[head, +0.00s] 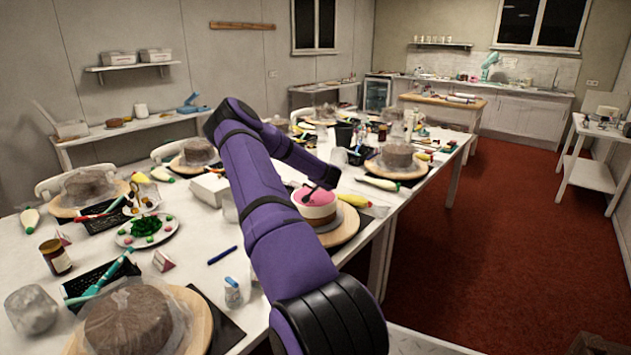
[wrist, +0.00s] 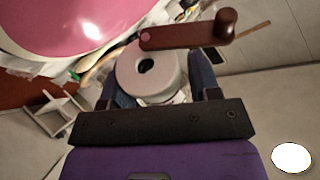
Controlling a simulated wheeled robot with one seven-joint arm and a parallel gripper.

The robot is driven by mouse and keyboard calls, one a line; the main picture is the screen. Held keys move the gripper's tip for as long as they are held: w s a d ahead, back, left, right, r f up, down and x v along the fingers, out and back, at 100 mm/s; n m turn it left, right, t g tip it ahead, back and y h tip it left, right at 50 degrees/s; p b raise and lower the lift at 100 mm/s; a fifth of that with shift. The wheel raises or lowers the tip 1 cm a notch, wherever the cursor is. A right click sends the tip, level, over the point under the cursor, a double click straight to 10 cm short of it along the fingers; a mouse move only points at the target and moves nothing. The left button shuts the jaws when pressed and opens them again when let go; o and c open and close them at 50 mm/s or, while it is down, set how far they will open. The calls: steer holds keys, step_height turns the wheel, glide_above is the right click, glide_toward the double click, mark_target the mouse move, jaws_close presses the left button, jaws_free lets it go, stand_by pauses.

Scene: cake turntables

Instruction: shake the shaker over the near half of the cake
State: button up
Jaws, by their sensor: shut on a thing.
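The cake (head: 323,205) has a smooth pink top and stands on a round wooden board (head: 350,221) near the table's right edge. Its pink top also fills the upper left of the wrist view (wrist: 75,25). My gripper (wrist: 158,80) is shut on the shaker, a pale round body (wrist: 130,80) with a dark hole in the end facing the camera. A brown bar with a knob (wrist: 190,36) crosses above it in that view; I cannot tell whether it is part of the shaker. In the head view my gripper (head: 325,180) is small and dark by the cake; the shaker is unclear there.
Plastic-wrapped brown cakes on boards stand around, at the front (head: 130,322), left (head: 83,190) and right (head: 397,156). A plate of green and round pieces (head: 147,230), a brown jar (head: 55,257) and a blue pen (head: 222,255) lie left of my arm.

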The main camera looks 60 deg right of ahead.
steer(key=shift+s+d, duration=0.1)
steer(key=shift+s, duration=0.05)
steer(key=shift+s+d+f, duration=0.1)
steer(key=shift+s+d, duration=0.15)
steer(key=shift+d, duration=0.15)
steer(key=shift+h, duration=0.3)
steer(key=shift+r, duration=0.2)
